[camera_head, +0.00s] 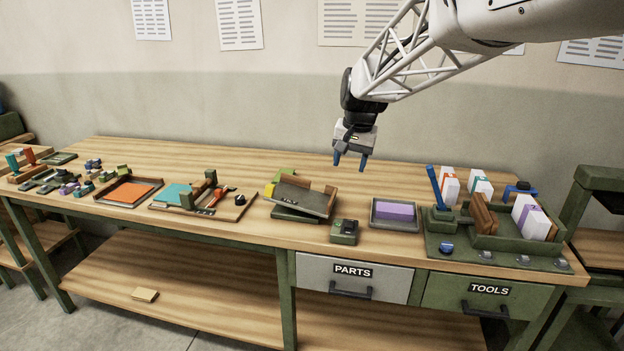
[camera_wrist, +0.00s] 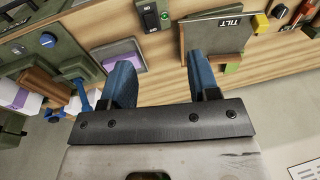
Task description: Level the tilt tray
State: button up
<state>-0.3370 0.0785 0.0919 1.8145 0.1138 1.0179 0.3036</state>
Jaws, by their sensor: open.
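The tilt tray (camera_head: 303,197) is a dark grey plate with wooden edges on a green base, in the middle of the bench. It sits at a slant in the head view, its left side looking higher than its right. In the wrist view the tray (camera_wrist: 222,34) shows near the top, right of centre, with a TILT label. A yellow knob (camera_head: 270,190) is at its left side. My gripper (camera_head: 350,162) is open and empty, in the air above and to the right of the tray, touching nothing. Its blue fingers (camera_wrist: 160,72) show apart in the wrist view.
A small green switch box (camera_head: 344,231) stands in front, right of the tray. A tray with a purple block (camera_head: 394,211) is farther right, then a green rack (camera_head: 490,238) with cards. A tool tray (camera_head: 228,208) lies left. Bare bench lies behind the tilt tray.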

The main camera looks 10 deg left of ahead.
jog(key=w+a+f, duration=0.2)
jog(key=w+a, duration=0.2)
jog(key=a, duration=0.3)
jog(key=w+a+f, duration=0.3)
jog(key=w+a, duration=0.2)
jog(key=a, duration=0.1)
jog(key=g, duration=0.1)
send_over(271, 185)
jog(key=d, duration=0.1)
jog(key=shift+y, duration=0.3)
notch_tip(271, 185, down, 6)
jog(key=shift+s+d+r, duration=0.1)
jog(key=shift+r, duration=0.05)
jog(key=shift+a+f, duration=0.25)
jog(key=shift+f, duration=1.05)
jog(key=shift+a+f, duration=0.2)
jog(key=shift+f, duration=1.05)
jog(key=shift+a+f, duration=0.25)
jog(key=shift+f, duration=1.05)
jog(key=shift+c, duration=0.4)
grip_shut()
